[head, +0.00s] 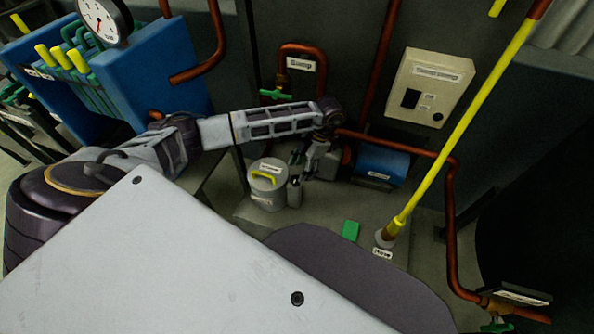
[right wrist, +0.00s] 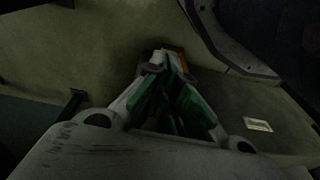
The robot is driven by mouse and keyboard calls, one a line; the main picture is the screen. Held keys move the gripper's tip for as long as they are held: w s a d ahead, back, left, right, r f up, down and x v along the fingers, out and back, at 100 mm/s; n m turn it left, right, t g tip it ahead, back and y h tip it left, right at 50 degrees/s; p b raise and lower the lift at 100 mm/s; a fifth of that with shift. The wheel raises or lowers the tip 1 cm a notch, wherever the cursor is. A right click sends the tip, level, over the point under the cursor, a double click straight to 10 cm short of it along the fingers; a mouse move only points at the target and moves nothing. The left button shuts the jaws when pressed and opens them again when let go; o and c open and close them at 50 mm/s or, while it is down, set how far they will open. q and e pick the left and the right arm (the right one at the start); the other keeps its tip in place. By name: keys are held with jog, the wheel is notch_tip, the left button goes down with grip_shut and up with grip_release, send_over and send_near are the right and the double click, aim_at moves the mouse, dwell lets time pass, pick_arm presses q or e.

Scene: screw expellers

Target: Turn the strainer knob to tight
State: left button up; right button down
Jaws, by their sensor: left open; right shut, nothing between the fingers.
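A grey lidded canister (head: 265,202) with a small label stands on the floor plate in the head view; I take it for the strainer, but its label is too small to read. A bent yellow handle (head: 265,176) on it looks like the knob; any tight mark cannot be made out. My left gripper (head: 296,186) hangs from the arm just right of the canister, open and apart from the yellow handle as far as I can tell. My right gripper (right wrist: 165,62) shows only in the right wrist view, shut and empty, with green inner faces.
A blue unit (head: 383,162) and copper pipes stand right of the left gripper. A long yellow pole (head: 462,127) rises from a base on the floor. A green block (head: 350,231) lies on the floor plate. A beige switch box (head: 430,86) hangs on the wall.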

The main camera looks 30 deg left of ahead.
aim_at(296, 179)
pick_arm(q)
jog(key=x, duration=0.3)
jog(key=shift+f, duration=0.15)
jog(key=shift+s+a+f, duration=0.15)
jog(key=shift+s+f, duration=0.1)
jog(key=shift+f, duration=0.35)
pick_arm(e)
jog(key=shift+w+a+r, duration=0.1)
jog(key=shift+a+r, duration=0.05)
jog(key=shift+r, duration=0.55)
jog(key=shift+w+a+r, duration=0.1)
jog(key=shift+r, duration=0.6)
pick_arm(q)
jog(key=shift+c, duration=0.5)
pick_arm(e)
jog(key=shift+s+f, duration=0.1)
jog(key=shift+s, duration=0.1)
pick_arm(q)
jog(key=c, duration=0.9)
pick_arm(e)
jog(key=shift+s+f, duration=0.15)
jog(key=shift+f, duration=0.05)
